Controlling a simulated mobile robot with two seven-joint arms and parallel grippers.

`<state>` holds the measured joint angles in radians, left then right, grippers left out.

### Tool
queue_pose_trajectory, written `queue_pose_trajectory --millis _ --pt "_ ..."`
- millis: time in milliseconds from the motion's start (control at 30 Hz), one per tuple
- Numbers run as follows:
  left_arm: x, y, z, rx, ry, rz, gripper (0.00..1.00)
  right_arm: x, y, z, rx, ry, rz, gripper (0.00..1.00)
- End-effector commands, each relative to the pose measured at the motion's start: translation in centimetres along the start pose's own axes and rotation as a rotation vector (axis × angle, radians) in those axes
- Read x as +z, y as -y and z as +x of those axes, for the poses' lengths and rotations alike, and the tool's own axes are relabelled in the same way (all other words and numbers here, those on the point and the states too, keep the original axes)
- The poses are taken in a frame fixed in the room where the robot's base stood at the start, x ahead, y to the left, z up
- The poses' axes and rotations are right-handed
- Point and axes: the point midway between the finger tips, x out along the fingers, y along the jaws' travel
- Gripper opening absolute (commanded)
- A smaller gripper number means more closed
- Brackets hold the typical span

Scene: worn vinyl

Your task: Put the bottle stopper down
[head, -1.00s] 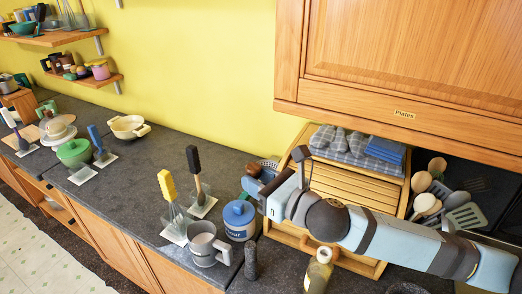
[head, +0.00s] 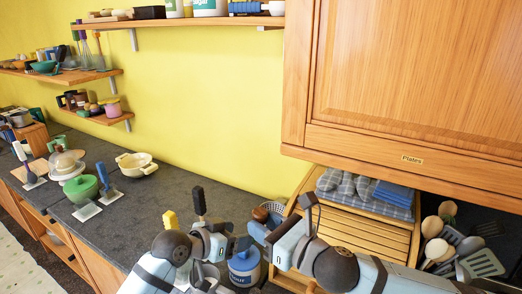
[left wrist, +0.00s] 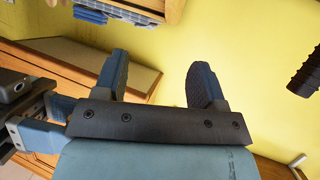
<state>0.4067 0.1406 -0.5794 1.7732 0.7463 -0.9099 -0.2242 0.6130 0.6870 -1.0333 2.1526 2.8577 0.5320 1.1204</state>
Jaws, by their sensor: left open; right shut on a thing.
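My right gripper (head: 259,230) reaches in from the right in front of the bread box. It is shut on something. A small brown rounded thing (head: 261,214) shows at its fingers and may be the bottle stopper, but I cannot tell its shape. My left gripper (head: 236,245) is raised over the counter just left of the right one, with a small gap or overlap that I cannot judge. In the left wrist view the left gripper (left wrist: 160,82) is open, with nothing between its fingers. Part of the right gripper (left wrist: 35,115) shows at the left there.
A blue flour canister (head: 244,268) stands below the grippers, partly hidden. The wooden bread box (head: 360,238) with folded cloths is at right, under the cabinet (head: 400,80). The counter (head: 150,205) is clear behind the left arm. Utensils and bowls stand farther left.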

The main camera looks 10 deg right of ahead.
Motion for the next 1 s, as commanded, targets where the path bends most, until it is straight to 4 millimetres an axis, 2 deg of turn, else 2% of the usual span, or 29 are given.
queue_pose_trajectory --millis 33,100,367,500,700,800,1000 --pt "-2.5 -0.2 0.1 0.03 0.006 0.041 0.64 0.0 0.0 0.0 0.0 0.0 0.0 0.11" --pt "-5.3 -0.8 0.2 0.075 0.022 0.09 0.64 0.0 0.0 0.0 0.0 0.0 0.0 0.11" --pt "-14.6 -3.4 -0.7 0.219 0.11 0.287 0.64 0.0 0.0 0.0 0.0 0.0 0.0 0.11" --pt "-16.6 -6.8 -0.7 0.31 0.279 0.385 0.64 0.0 0.0 0.0 0.0 0.0 0.0 0.11" --pt "-18.5 -9.9 -2.0 0.377 0.553 0.526 0.64 0.0 0.0 0.0 0.0 0.0 0.0 0.11" --pt "-19.4 -10.8 -3.2 0.384 0.699 0.59 0.64 0.0 0.0 0.0 0.0 0.0 0.0 0.11" --pt "-21.2 -11.3 -6.0 0.357 0.965 0.682 0.64 0.0 0.0 0.0 0.0 0.0 0.0 0.11"
